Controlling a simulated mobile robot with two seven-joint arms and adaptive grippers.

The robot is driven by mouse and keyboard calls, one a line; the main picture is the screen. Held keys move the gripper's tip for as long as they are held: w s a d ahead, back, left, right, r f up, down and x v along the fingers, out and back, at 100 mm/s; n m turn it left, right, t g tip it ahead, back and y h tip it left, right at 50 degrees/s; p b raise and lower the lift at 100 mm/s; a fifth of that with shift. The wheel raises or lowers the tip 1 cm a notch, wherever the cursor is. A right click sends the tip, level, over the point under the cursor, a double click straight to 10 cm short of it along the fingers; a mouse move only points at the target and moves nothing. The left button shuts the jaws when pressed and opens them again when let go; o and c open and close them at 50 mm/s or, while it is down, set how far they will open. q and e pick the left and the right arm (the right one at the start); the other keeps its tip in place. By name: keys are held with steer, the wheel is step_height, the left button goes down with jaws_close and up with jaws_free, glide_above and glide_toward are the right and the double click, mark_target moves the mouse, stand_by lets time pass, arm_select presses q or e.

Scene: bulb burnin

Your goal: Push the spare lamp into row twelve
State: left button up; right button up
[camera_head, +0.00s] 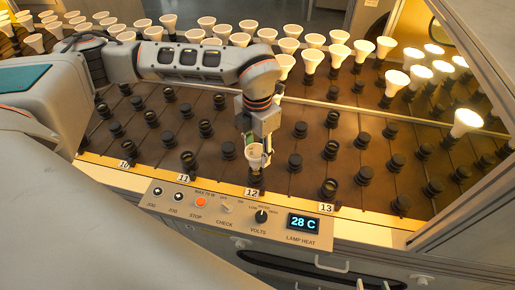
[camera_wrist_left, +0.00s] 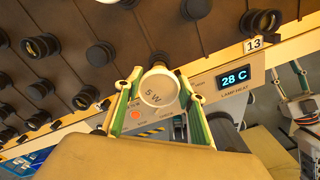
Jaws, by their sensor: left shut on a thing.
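The spare lamp (camera_head: 254,152) is a white lamp held upright at the front end of row twelve, just behind the "12" label (camera_head: 251,191). My left gripper (camera_head: 257,158) is shut around it from above. In the left wrist view, the lamp's round face (camera_wrist_left: 158,88) reads "5 W" and sits between the two fingers. A dark socket (camera_head: 256,181) is under the lamp; I cannot tell whether the lamp is seated in it. My right gripper (camera_head: 373,285) shows only its fingertips at the bottom edge, apart and empty.
Rows of dark sockets run back across the brown board (camera_head: 285,185). White lamps stand along the back; several at the right are lit (camera_head: 466,122). The control panel (camera_head: 235,215) in front has knobs and a display (camera_head: 303,223) reading 28 C.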

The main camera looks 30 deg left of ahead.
arm_select(q)
steer(key=shift+f+b, duration=0.35)
steer(key=shift+f, duration=0.6)
arm_select(e)
steer(key=shift+s+f, duration=0.15)
steer(key=shift+f, duration=0.45)
arm_select(q)
steer(key=shift+f, duration=0.35)
arm_select(e)
steer(key=shift+s+f, duration=0.15)
steer(key=shift+f, duration=0.15)
arm_select(q)
steer(key=o, duration=1.2)
steer(key=shift+r, duration=0.1)
arm_select(e)
steer(key=shift+r, duration=0.15)
arm_select(q)
step_height(320, 180, up, 12)
